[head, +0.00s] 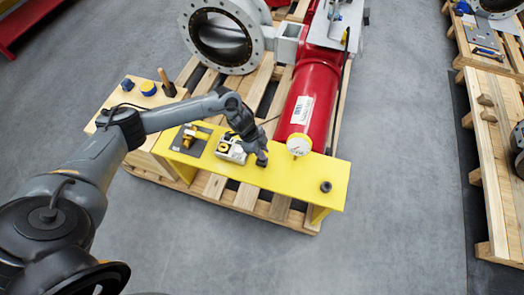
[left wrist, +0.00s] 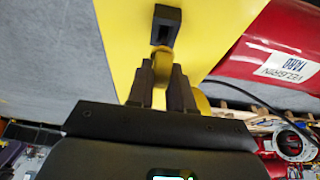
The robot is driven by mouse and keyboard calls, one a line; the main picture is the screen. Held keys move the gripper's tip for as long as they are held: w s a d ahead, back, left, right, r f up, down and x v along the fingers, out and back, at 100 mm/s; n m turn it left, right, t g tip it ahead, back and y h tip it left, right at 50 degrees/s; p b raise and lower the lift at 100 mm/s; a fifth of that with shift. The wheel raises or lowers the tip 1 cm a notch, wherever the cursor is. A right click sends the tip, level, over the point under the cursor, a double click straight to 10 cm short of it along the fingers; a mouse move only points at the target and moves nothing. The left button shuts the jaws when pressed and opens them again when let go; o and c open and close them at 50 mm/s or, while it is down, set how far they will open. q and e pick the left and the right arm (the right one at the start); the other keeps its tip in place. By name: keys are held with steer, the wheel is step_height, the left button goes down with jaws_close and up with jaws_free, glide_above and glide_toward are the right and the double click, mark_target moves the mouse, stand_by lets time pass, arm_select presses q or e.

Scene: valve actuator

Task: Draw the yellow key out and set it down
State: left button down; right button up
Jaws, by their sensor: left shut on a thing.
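The yellow key (left wrist: 163,55) shows in the left wrist view as a small rounded yellow piece between my fingertips. My left gripper (left wrist: 161,72) is shut on it; it also shows in the head view (head: 262,159), low over the yellow bench. A dark block with a slot (left wrist: 167,14) lies just beyond the fingertips, close to the key. I cannot tell whether any of the key is inside the slot. In the head view the gripper hides the key. My right gripper is not in view.
The yellow bench (head: 290,185) carries a small dark ring-like piece (head: 326,187) near its right end. A red cylinder (head: 311,95) rises behind. Bare bench lies right of the gripper.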

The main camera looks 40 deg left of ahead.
arm_select(q)
steer(key=shift+p, duration=0.45)
stand_by(0.6)
stand_by(0.7)
steer(key=shift+p, duration=0.4)
stand_by(0.4)
steer(key=shift+f+b, duration=0.55)
steer(key=shift+f, duration=0.45)
steer(key=shift+f+b, duration=0.4)
steer(key=shift+f, duration=0.3)
steer(key=c, duration=0.9)
jaws_free()
steer(key=shift+c, duration=0.2)
steer(key=shift+r, duration=0.1)
